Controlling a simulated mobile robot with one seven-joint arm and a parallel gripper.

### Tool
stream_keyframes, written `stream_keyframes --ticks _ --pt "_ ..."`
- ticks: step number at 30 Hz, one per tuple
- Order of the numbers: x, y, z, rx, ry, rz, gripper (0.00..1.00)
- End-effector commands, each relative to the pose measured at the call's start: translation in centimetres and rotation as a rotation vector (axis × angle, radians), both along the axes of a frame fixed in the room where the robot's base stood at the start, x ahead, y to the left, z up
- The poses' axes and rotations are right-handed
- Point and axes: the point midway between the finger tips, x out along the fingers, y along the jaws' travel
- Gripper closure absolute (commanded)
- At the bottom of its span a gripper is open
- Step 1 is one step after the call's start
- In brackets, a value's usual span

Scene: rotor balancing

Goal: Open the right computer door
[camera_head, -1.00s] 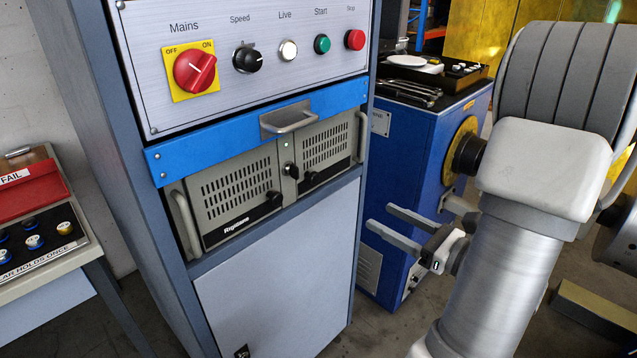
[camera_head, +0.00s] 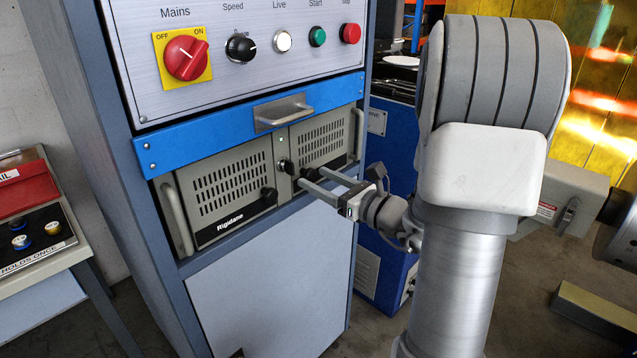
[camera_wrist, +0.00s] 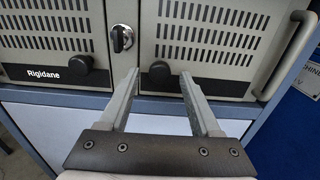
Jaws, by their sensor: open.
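The right computer door (camera_head: 323,143) is a beige vented panel in the cabinet, and it looks closed. It also fills the upper right of the wrist view (camera_wrist: 215,45). Its black knob (camera_wrist: 160,74) is at the door's lower left. My gripper (camera_head: 312,179) is open and empty in front of the door's lower left part. In the wrist view the fingertips (camera_wrist: 160,75) point at the door with the knob between their lines; I cannot tell if they touch it. A key lock (camera_wrist: 122,38) sits between the two doors.
The left computer door (camera_head: 225,190), labelled Rigidane, is closed and has its own black knob (camera_wrist: 86,62). Metal handles (camera_wrist: 289,55) stand at the outer sides. A blue drawer (camera_head: 215,135) with a grip is above, and a pale panel (camera_head: 270,285) is below.

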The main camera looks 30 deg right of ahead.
Motion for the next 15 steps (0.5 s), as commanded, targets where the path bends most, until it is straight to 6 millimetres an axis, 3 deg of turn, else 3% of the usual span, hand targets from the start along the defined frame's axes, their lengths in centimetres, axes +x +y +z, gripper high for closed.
stream_keyframes --ticks 10,11,15 --pt "0.53 0.24 0.01 0.001 0.0 0.001 0.36" --pt "0.53 0.24 0.01 0.001 0.0 0.001 0.38" --pt "0.51 0.23 0.01 0.001 0.0 0.001 0.63"
